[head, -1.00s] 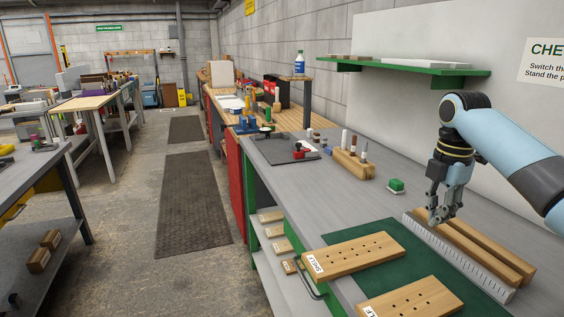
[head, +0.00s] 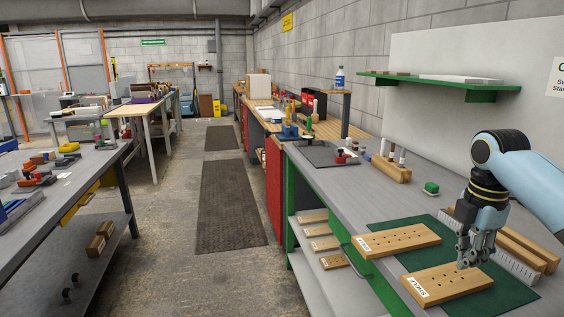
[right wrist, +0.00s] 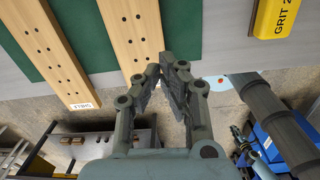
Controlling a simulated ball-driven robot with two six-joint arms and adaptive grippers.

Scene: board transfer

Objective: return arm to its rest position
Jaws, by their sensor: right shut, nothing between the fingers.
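My right gripper (head: 467,262) is shut and empty, pointing down over the bench. In the head view its fingertips overlap the far end of the nearer drilled board (head: 432,288); whether they touch it I cannot tell. Its fingers (right wrist: 168,70) also show in the right wrist view, with nothing between them. A second drilled board (head: 400,240) lies behind the nearer one. Both boards lie on a green mat (head: 510,290) and carry white labels.
Wooden bars (head: 530,250) and a pale ruler-like strip (head: 515,266) lie right of the mat. A wooden block with markers (head: 391,172) and a small green item (head: 431,188) stand farther back. A green shelf (head: 440,83) hangs on the wall. The left aisle is open.

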